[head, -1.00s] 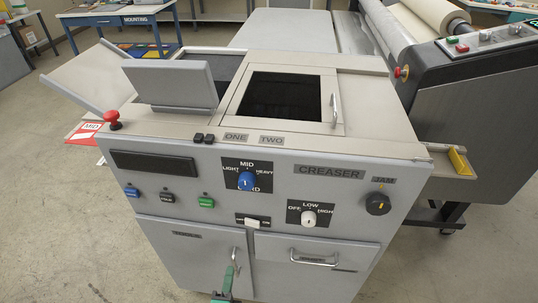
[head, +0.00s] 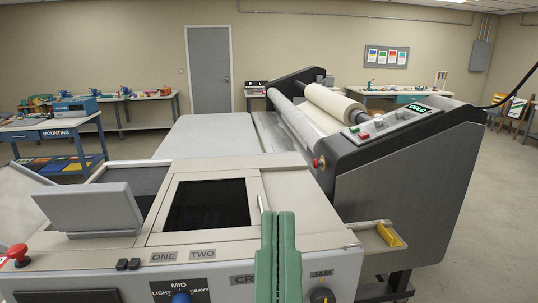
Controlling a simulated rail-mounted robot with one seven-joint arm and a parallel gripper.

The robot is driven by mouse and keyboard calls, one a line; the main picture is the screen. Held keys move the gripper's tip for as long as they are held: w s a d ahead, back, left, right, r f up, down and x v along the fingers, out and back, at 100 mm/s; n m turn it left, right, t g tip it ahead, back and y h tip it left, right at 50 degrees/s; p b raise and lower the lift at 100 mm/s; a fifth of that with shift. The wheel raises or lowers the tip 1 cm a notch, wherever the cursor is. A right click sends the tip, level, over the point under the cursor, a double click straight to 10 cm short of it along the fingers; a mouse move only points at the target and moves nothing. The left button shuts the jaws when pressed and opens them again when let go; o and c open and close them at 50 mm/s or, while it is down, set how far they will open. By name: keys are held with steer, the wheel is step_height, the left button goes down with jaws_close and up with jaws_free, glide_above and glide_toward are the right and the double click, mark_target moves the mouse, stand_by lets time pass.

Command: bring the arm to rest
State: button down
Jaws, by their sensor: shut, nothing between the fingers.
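My gripper (head: 276,218) stands up in the head view, in front of the creaser's right part. Its two green fingers are together, with nothing between them. It hides part of the CREASER label and some of the front panel. The creaser (head: 290,185) is a light grey machine with a dark window (head: 208,203) in its top lid. The lid's handle is partly beside the fingertips. I cannot tell whether the fingers touch the machine.
A red mushroom button (head: 17,252) sits at the creaser's left corner, near a raised grey flap (head: 90,208). A yellow block (head: 389,235) is on the right side tray. Behind stands the dark laminator (head: 400,160) with its rollers. Open floor (head: 480,220) lies at right.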

step_height(320, 180, up, 29)
steer(key=p, duration=2.6)
steer(key=shift+w+a+r+y, duration=0.2)
steer(key=shift+w+a+y, duration=0.2)
steer(key=shift+w+a, duration=0.05)
